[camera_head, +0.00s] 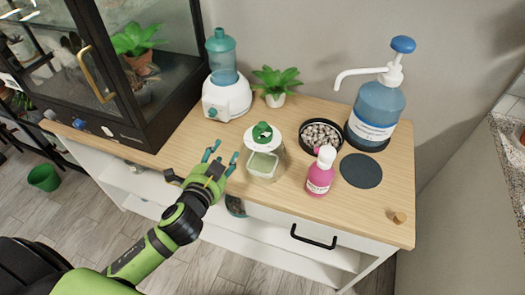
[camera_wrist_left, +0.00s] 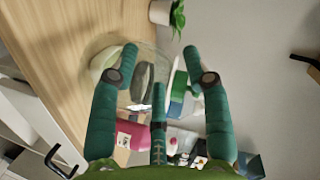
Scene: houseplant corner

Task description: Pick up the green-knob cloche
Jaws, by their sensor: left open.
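The green-knob cloche (camera_head: 262,143) stands on the wooden tabletop in the head view. It has a pale top and a clear body, with a light green block-like shape showing through it. My left gripper (camera_head: 224,154) is open and empty, just left of the cloche and apart from it in the head view. Contact there cannot be told. My right gripper is not in view.
A pink bottle (camera_head: 320,172) stands close right of the cloche. Behind are a bowl of pebbles (camera_head: 321,123), a blue pump bottle (camera_head: 377,112), a potted plant (camera_head: 276,98) and a teal-and-white device (camera_head: 227,98). A glass cabinet (camera_head: 150,128) stands left.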

